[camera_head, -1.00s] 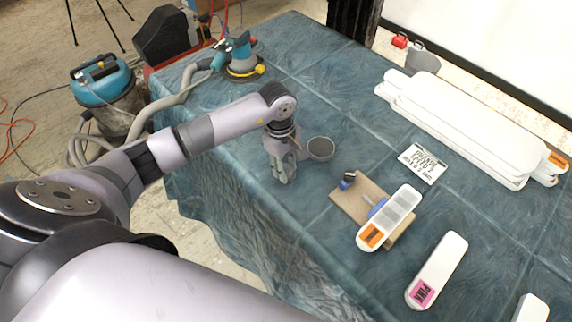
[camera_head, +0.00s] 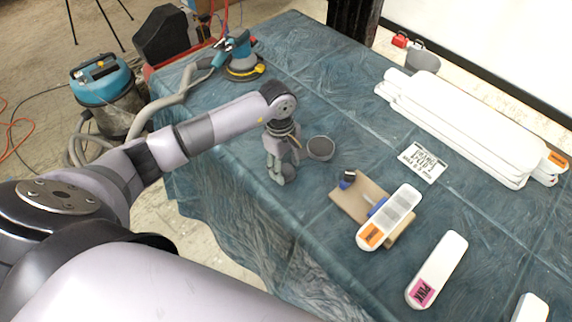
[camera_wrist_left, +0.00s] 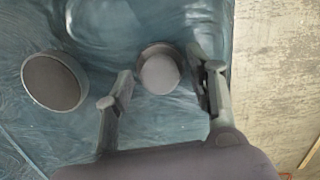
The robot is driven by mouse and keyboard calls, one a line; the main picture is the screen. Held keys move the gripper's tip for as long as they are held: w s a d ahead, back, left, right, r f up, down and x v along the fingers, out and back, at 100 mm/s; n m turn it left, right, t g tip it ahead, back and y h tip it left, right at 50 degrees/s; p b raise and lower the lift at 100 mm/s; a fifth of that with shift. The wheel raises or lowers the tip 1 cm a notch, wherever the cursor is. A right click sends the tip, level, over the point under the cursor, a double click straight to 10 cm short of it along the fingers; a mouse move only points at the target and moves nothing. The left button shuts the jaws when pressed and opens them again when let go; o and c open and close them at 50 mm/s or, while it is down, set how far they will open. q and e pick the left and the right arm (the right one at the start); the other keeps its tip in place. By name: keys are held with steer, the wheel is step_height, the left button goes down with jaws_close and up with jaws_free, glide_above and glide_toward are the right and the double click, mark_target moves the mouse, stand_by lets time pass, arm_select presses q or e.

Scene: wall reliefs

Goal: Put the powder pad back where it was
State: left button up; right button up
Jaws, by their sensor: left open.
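The powder pad (camera_wrist_left: 160,70), a small round grey piece with a paler round top on a darker base, is on the teal table cover in the left wrist view. My left gripper (camera_head: 281,180) is over the table near its left edge. Its fingers (camera_wrist_left: 160,92) are open, one on each side of the pad, apart from it in the picture. In the head view the pad is hard to tell from the fingers. A round dish with a dark grey inside (camera_head: 320,148) stands just right of the gripper; it also shows in the left wrist view (camera_wrist_left: 53,81).
A wooden board (camera_head: 348,204) with a white, orange-labelled block (camera_head: 390,217) lies to the right. A pink-labelled white block (camera_head: 437,268), a printed card (camera_head: 422,163) and stacked white boards (camera_head: 465,128) lie beyond. A sander (camera_head: 243,65) stands at the back left.

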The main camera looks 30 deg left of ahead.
mark_target(283, 165)
arm_select(q)
step_height(283, 165, up, 12)
steer(key=a+b, duration=0.1)
steer(key=b, duration=0.1)
steer(key=shift+w+a, duration=0.15)
steer(key=shift+w, duration=0.05)
steer(key=shift+f, duration=0.1)
